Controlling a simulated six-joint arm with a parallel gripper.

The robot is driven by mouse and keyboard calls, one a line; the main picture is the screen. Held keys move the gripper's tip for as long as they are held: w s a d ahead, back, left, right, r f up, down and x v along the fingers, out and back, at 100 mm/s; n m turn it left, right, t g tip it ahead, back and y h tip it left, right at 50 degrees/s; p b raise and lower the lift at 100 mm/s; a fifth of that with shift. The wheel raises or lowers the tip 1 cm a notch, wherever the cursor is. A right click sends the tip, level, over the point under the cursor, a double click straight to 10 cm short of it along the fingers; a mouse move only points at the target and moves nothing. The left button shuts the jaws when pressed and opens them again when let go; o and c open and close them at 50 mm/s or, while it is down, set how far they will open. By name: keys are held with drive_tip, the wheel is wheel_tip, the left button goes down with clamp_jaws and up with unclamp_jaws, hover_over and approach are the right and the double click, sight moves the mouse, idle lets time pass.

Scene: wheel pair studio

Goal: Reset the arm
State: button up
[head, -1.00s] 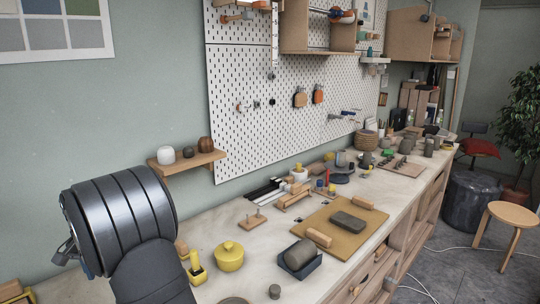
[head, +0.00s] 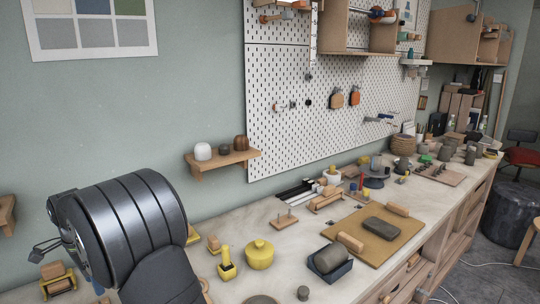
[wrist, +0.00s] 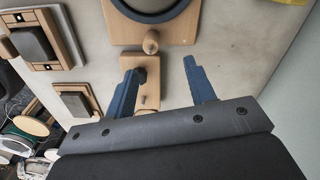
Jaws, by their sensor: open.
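My gripper (wrist: 160,68) shows in the wrist view with its two blue fingers spread apart and nothing held between them. A small wooden block with a round peg (wrist: 152,92) lies below, partly behind the left finger; I cannot tell the height gap.
A wall shelf (head: 222,163) juts out beyond my arm. In the wrist view a wooden board (wrist: 180,32) bears a dark ring.

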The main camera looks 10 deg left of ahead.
drive_tip(key=shift+s+a+r+m, duration=0.1)
drive_tip(key=shift+s+a+m, duration=0.35)
drive_tip(key=shift+s, duration=0.25)
drive_tip(key=shift+s+a+m, duration=0.3)
drive_tip(key=shift+s+m, duration=0.25)
drive_tip(key=shift+s, duration=0.2)
drive_tip(key=shift+s+a+r+m, duration=0.1)
drive_tip(key=shift+s+a+m, duration=0.35)
drive_tip(key=shift+s, duration=0.25)
